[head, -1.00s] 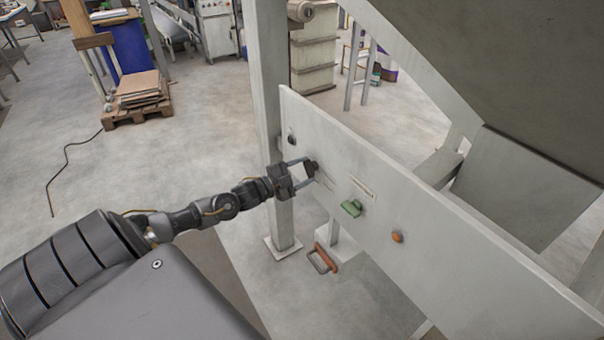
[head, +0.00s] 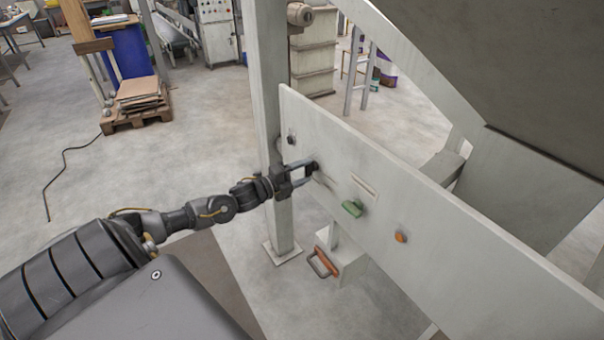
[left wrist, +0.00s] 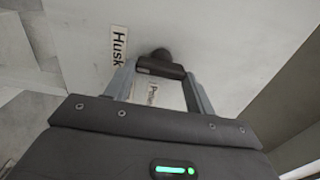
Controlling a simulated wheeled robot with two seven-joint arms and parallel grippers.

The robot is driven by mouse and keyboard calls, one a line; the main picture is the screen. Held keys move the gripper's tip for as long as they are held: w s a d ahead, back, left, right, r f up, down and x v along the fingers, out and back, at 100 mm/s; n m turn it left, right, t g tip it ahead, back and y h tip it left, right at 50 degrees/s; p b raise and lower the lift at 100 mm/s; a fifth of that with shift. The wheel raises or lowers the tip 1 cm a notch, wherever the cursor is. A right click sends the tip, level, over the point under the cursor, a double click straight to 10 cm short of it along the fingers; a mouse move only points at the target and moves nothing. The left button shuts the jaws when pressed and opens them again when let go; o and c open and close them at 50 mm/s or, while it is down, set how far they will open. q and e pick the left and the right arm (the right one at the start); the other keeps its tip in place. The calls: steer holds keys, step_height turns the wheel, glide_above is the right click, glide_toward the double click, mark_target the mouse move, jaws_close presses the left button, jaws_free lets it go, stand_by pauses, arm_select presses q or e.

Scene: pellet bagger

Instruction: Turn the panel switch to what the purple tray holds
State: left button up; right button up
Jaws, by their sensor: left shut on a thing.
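The panel (head: 450,235) is a long pale board in front of me. A black switch knob (left wrist: 160,65) stands out from it. My left gripper (head: 311,167) is at the panel, shut on this knob; its two grey fingers (left wrist: 160,88) reach the knob in the left wrist view. Beside the knob, one label (left wrist: 118,45) reads "Husk", and another (left wrist: 145,93) starts with "P" and is partly hidden by the gripper. I cannot make out a purple tray for sure; a small purple thing (head: 389,74) shows far back, its contents unclear. My right gripper is out of view.
The panel also carries a small dark knob (head: 291,138), a green control (head: 352,208) and an orange button (head: 400,237). An orange-handled box (head: 322,263) is below. A pale post (head: 268,100) stands behind the gripper. A pallet with cardboard (head: 138,98) is at the back left.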

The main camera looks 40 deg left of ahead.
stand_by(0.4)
arm_select(q)
steer(key=o, duration=1)
steer(key=shift+b+v, duration=0.75)
steer(key=shift+v, duration=4.7)
